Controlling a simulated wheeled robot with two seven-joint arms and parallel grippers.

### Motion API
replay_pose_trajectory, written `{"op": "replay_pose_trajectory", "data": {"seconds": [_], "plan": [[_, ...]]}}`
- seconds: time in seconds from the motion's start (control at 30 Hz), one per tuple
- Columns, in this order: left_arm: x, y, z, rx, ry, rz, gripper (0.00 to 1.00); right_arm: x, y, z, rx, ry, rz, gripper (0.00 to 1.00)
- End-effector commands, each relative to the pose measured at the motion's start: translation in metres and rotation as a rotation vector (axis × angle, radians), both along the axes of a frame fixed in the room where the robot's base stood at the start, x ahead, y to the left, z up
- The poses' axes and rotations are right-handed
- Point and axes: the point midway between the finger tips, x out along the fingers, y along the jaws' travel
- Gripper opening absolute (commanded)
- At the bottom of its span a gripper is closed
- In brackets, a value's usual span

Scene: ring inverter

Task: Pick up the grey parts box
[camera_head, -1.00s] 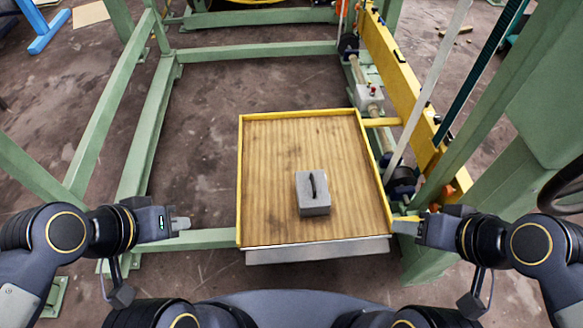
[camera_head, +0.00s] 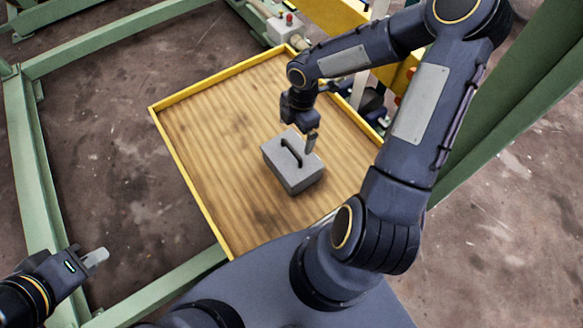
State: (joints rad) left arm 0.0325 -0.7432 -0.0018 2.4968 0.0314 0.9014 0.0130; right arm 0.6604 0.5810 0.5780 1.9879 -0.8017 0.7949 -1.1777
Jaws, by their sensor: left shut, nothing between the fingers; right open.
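The grey parts box (camera_head: 292,165) sits on the wooden platform with the yellow rim (camera_head: 190,187). It has a dark handle (camera_head: 291,152) on its lid. My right gripper (camera_head: 312,142) is open and points down at the box's right side, close to the handle. Whether its fingers touch the box I cannot tell. My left gripper (camera_head: 95,258) is shut and empty, at the lower left, off the platform and well away from the box.
Green frame beams (camera_head: 32,170) run along the left of the platform. A yellow beam and a small grey unit with a red button (camera_head: 284,28) stand behind it. The platform around the box is bare.

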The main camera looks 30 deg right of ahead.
Motion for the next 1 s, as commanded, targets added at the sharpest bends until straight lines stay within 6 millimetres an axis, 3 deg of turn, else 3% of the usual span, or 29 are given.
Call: {"op": "replay_pose_trajectory", "data": {"seconds": [0.6,0.87,1.0], "plan": [[0.000,0.000,-0.038,0.000,0.000,0.000,0.00,0.001,0.011,-0.080,0.007,-0.001,0.020,1.00],[0.000,0.000,-0.038,0.000,0.000,0.000,0.00,0.002,0.011,-0.082,0.006,-0.002,0.019,1.00],[0.000,0.000,-0.038,0.000,0.000,0.000,0.00,0.002,0.011,-0.082,0.006,-0.002,0.019,0.86]]}}
